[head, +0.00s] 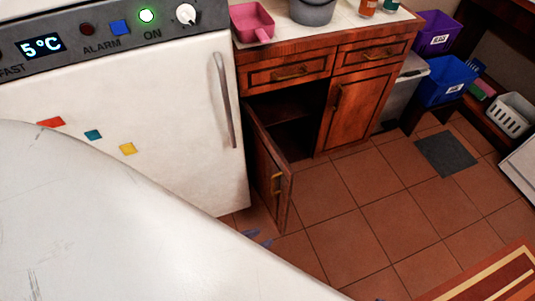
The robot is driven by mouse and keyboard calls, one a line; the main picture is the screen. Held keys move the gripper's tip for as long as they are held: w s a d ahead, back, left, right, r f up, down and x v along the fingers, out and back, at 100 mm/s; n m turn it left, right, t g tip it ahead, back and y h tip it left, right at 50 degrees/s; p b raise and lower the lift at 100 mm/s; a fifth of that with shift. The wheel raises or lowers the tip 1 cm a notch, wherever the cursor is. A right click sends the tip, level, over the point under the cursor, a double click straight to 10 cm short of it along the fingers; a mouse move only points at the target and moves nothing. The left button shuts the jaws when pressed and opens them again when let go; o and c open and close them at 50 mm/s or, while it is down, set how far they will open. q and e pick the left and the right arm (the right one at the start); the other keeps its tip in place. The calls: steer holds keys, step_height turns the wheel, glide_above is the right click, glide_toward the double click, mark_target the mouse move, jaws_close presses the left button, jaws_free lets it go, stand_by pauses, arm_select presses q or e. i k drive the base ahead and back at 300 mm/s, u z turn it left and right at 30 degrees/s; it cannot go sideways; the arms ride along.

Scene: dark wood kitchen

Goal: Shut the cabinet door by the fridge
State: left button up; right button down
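The cabinet by the fridge (325,63) is dark reddish wood, with two drawers above two doors. Its left door (269,170) stands wide open, swung out toward me beside the fridge, with a brass handle (277,183) on it. The dark inside of the cabinet shows. The right door (356,108) is shut. The white fridge (130,90) stands left of the cabinet. A large white link of my arm fills the lower left. Small blue-grey parts, perhaps my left gripper (257,237), peek past it below the open door; most is hidden. My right gripper is not in view.
A pink scoop-like container (251,20) and a grey pot (312,10) sit on the counter. A grey bin (402,85), purple and blue crates and a white basket (509,114) stand right. The tiled floor (370,200) before the cabinet is mostly clear; a striped rug (500,280) lies lower right.

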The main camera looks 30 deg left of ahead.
mark_target(260, 178)
steer(key=k, duration=0.6)
steer(key=u, duration=1.05)
steer(key=i, duration=0.5)
